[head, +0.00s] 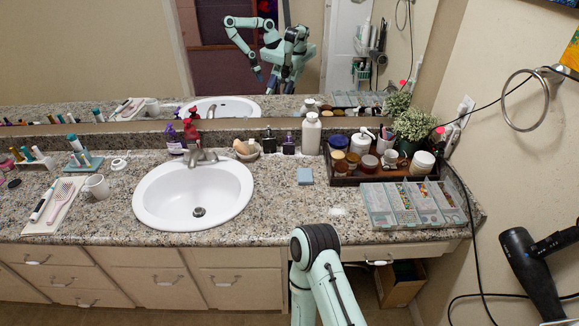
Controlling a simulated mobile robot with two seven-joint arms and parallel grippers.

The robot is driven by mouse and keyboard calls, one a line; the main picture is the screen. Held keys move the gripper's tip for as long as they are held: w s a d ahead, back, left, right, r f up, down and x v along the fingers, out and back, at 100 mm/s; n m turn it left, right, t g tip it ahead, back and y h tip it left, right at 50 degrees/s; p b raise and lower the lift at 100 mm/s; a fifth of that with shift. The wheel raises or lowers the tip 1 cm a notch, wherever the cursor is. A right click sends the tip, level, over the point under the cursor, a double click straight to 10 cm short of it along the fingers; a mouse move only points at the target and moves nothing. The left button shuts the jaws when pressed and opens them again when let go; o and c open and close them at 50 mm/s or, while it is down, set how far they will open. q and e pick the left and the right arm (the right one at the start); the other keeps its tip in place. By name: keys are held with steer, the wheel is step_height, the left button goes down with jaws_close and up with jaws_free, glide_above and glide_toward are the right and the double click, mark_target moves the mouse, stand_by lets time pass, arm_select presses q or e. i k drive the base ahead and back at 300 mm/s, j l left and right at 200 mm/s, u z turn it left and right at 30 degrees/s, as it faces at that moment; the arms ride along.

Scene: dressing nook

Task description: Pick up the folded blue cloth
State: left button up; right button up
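The folded blue cloth (305,176) is a small, flat blue square lying on the granite counter (265,205), right of the sink. It is fully visible, and nothing touches it. One of my arms rises from the bottom edge, with its dark joint in front of the counter edge below the cloth. Neither gripper shows directly. The mirror (100,60) reflects my body and arms, but too small to tell the grippers' state.
A white sink (160,200) with a faucet (202,157) is left of the cloth. A white bottle (311,134) stands behind it. A dark tray (345,181) of jars and a clear compartment box (409,224) are to the right. Counter in front of the cloth is clear.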

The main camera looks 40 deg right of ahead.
mark_target(305, 176)
steer(key=z, duration=1.55)
